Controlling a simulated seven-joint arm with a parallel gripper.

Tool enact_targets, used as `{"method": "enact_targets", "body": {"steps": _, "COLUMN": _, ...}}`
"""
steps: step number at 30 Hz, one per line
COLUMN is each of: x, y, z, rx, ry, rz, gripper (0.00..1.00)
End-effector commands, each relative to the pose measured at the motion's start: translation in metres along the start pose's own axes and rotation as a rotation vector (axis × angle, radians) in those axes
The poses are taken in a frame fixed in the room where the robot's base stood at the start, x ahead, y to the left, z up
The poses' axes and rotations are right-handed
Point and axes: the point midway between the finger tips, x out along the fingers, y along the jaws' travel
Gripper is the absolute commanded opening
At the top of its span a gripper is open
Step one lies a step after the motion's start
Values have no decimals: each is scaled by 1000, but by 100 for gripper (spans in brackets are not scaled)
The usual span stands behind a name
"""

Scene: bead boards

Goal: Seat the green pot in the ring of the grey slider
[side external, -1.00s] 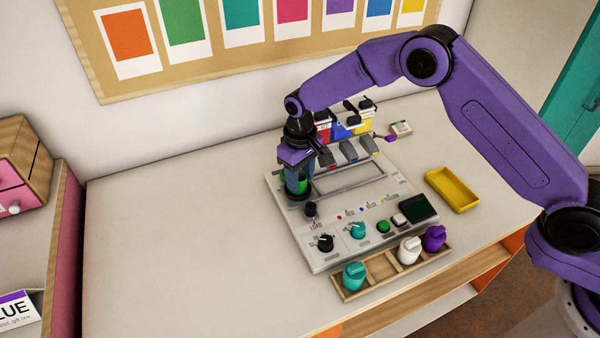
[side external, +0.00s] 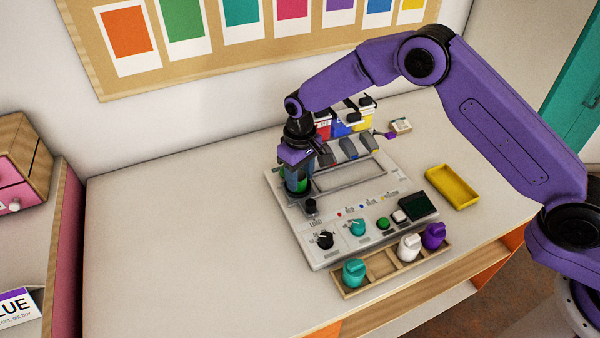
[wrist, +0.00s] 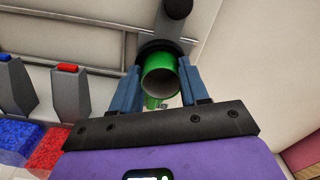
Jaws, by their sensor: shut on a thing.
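The green pot (wrist: 160,84) is an open green cylinder, held upright between the two blue fingers of my gripper (wrist: 161,94). In the side view my gripper (side external: 297,178) is over the left end of the panel, with part of the pot (side external: 301,184) showing between the fingers. The grey slider (wrist: 177,26) has a black knob and a dark ring (wrist: 166,46) around or just below the pot's far side. The ring is partly hidden by pot and fingers, so I cannot tell whether the pot's base is fully inside it.
The white panel (side external: 345,212) carries dials, buttons and a dark screen. Hoppers with red, blue and yellow contents (side external: 343,125) stand behind. A yellow tray (side external: 452,188) lies right. The table's left is clear.

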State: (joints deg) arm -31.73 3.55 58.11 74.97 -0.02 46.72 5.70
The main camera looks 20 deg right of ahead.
Motion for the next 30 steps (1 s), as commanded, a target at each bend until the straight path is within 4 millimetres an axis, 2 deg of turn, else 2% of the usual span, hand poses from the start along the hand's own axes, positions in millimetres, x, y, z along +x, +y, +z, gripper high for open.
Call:
{"method": "enact_targets", "body": {"steps": 7, "x": 0, "y": 0, "z": 0, "rx": 0, "ry": 0, "rz": 0, "gripper": 13}}
{"method": "enact_targets", "body": {"steps": 8, "x": 0, "y": 0, "z": 0, "rx": 0, "ry": 0, "rz": 0, "gripper": 48}}
{"method": "enact_targets", "body": {"steps": 10, "x": 0, "y": 0, "z": 0, "rx": 0, "ry": 0, "rz": 0, "gripper": 71}}
{"method": "enact_targets", "body": {"steps": 11, "x": 0, "y": 0, "z": 0, "rx": 0, "ry": 0, "rz": 0, "gripper": 74}}
{"method": "enact_targets", "body": {"steps": 17, "x": 0, "y": 0, "z": 0, "rx": 0, "ry": 0, "rz": 0, "gripper": 74}}
{"method": "enact_targets", "body": {"steps": 18, "x": 0, "y": 0, "z": 0, "rx": 0, "ry": -1, "rz": 0, "gripper": 87}}
{"method": "enact_targets", "body": {"steps": 19, "x": 0, "y": 0, "z": 0, "rx": 0, "ry": -1, "rz": 0, "gripper": 96}}
{"method": "enact_targets", "body": {"steps": 30, "x": -3, "y": 0, "z": 0, "rx": 0, "ry": 0, "rz": 0, "gripper": 96}}
